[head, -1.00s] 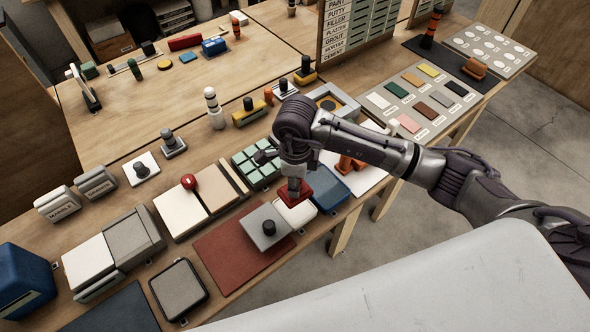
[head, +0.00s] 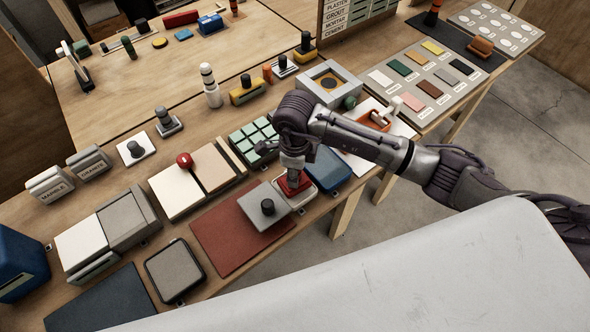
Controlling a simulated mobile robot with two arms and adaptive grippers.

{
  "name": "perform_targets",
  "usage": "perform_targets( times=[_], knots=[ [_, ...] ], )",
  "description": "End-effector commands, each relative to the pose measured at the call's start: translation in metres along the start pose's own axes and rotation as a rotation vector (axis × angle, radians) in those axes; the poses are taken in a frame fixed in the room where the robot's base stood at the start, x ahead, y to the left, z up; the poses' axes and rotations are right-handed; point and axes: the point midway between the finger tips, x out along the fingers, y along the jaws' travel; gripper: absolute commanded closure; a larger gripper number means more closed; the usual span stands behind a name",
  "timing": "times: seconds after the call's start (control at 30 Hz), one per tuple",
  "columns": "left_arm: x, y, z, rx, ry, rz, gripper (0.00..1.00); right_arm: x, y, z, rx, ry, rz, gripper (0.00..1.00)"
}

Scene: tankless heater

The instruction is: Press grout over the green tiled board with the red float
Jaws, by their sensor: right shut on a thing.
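The red float (head: 291,184) is held under my right gripper (head: 292,166), which is shut on it. The float overlaps the white tray (head: 309,197) at the front of the bench; I cannot tell whether it touches what is in it. The green tiled board (head: 247,138) lies just behind and left of the gripper. Its pale green tiles show with dark gaps, and my right wrist hides its right side. My left gripper is not in view.
A blue tray (head: 328,168) sits right of the white one. A grey block with a black knob (head: 265,207) stands left, on a dark red mat (head: 224,238). A board with a red knob (head: 183,160) lies farther left. The bench's front edge is close.

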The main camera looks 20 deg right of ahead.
Motion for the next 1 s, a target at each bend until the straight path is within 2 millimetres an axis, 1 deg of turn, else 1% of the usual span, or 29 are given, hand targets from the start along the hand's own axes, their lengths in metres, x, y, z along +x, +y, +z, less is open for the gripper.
perform_targets(
  times=[0.57, 1.0],
  knots=[
    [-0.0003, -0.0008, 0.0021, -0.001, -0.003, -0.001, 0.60, -0.0005, -0.0001, 0.0001, 0.000, 0.000, 0.000, 0.94],
    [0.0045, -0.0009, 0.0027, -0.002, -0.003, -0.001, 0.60, 0.0047, -0.0002, 0.0000, 0.000, 0.000, 0.000, 0.94]
  ],
)
